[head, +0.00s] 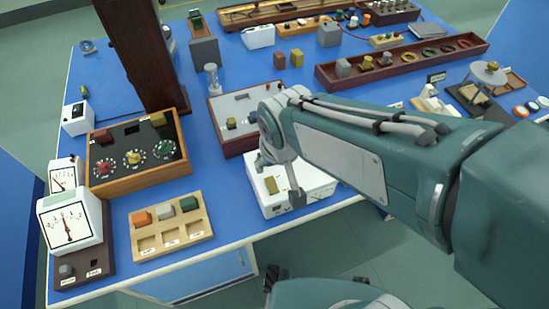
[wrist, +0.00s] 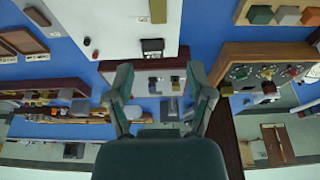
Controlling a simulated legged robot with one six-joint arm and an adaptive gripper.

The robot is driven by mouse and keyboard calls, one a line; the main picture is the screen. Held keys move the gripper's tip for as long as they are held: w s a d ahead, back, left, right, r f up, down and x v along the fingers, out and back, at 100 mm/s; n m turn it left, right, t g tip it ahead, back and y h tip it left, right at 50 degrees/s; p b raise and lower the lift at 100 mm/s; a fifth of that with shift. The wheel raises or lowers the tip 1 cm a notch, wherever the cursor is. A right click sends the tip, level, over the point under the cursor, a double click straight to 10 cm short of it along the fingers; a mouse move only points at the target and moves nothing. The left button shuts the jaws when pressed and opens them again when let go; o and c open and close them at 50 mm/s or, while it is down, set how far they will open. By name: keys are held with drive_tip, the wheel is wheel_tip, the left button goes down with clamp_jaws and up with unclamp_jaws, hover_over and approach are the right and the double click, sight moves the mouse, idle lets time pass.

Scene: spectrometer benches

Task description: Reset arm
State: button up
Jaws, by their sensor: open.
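My arm reaches in from the right of the head view, and my gripper (head: 278,180) hangs above the front middle of the blue bench. It is over or close in front of a white box (head: 313,187) with a brass-coloured block (head: 271,185) on it; I cannot tell the height between them. In the wrist view my gripper (wrist: 161,78) has its two fingers spread wide apart. Nothing is held between them. The white box also shows at the top of the wrist view (wrist: 115,25).
On the blue bench (head: 235,222) stand a wooden tray (head: 172,245) with coloured blocks, a dial box (head: 102,185), white meters (head: 72,222), a tall brown column (head: 140,50), and a grey-topped panel (head: 240,104). A long red-brown rack (head: 400,67) lies behind.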

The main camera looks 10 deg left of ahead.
drive_tip(key=s+d+r+m+t, duration=0.1)
drive_tip(key=d+r+m, duration=0.1)
drive_tip(key=d, duration=0.5)
drive_tip(key=s+d+r+m+h, duration=0.1)
drive_tip(key=s+d+r+m, duration=0.1)
drive_tip(key=d, duration=0.5)
drive_tip(key=s+d+r+m+t, duration=0.1)
drive_tip(key=s+d+r+m, duration=0.1)
drive_tip(key=d, duration=0.5)
drive_tip(key=shift+r+t+h, duration=0.3)
drive_tip(key=shift+r, duration=0.55)
